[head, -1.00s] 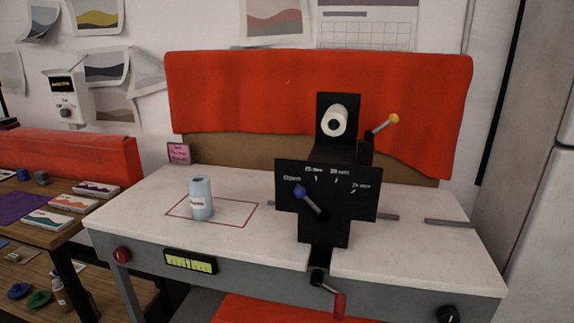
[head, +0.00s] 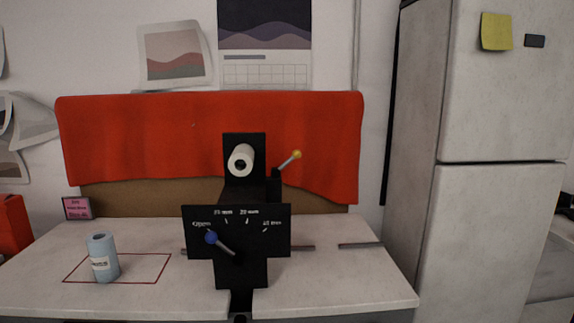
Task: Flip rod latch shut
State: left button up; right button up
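A black press-like machine (head: 228,270) stands on the white worktable (head: 345,285). Its front plate has a dial with printed marks and a lever with a blue knob (head: 211,238), which points up-left toward the first mark. A second lever with a yellow knob (head: 297,155) sticks up to the right from the machine's upper right side. A white roll (head: 241,160) sits on the upright black plate at the top. I cannot tell which lever is the rod latch. Neither of my grippers is in view.
A light blue labelled cylinder (head: 102,258) stands inside a red outlined rectangle on the table's left. Metal rails (head: 360,245) lie on the tabletop at right. A red cloth (head: 130,140) hangs behind. A fridge (head: 500,200) stands at right. The table's front right is clear.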

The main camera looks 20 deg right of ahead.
aim_at(296, 153)
jog(key=z, duration=0.45)
jog(key=k, duration=0.55)
jog(key=z, duration=0.6)
jog(key=i, duration=1.05)
jog(key=z, duration=0.45)
